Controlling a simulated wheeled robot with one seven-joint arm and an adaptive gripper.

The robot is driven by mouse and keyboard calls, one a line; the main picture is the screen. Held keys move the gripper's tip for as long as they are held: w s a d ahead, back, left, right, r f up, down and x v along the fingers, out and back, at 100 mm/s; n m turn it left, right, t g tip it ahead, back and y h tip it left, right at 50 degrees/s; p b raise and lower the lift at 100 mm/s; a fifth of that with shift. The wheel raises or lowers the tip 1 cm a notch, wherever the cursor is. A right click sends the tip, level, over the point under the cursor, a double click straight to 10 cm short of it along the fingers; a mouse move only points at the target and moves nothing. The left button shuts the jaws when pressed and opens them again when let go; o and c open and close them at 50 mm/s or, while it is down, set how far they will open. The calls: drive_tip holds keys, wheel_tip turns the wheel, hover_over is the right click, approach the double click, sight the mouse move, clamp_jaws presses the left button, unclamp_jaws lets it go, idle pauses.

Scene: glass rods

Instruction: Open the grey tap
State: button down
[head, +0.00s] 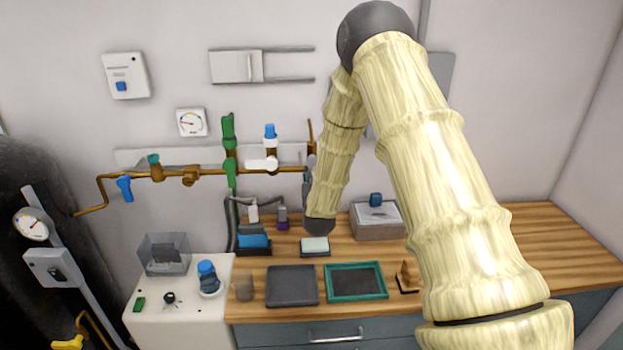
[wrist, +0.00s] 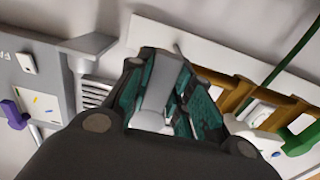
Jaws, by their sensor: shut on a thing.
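In the wrist view my gripper (wrist: 160,95) has its dark, teal-padded fingers closed around a light grey piece, which appears to be the handle of the grey tap (wrist: 152,106). The fingers hide part of it, so its exact angle is unclear. In the head view my arm covers most of this spot, at the right end of the copper pipe (head: 205,174) on the wall. A greyish part shows there beside the arm, but I cannot tell whether it is tap or gripper.
A white tap (head: 262,164) and a green tap (head: 229,172) sit left of my arm on the pipe. A grey panel with a purple knob (wrist: 14,114) is at left in the wrist view. Below is a wooden counter (head: 540,240) with trays.

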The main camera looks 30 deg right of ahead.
drive_tip(key=c, duration=1.3)
unclamp_jaws()
drive_tip(key=shift+o, duration=0.2)
drive_tip(key=v, duration=1.2)
drive_tip(key=shift+d, duration=0.1)
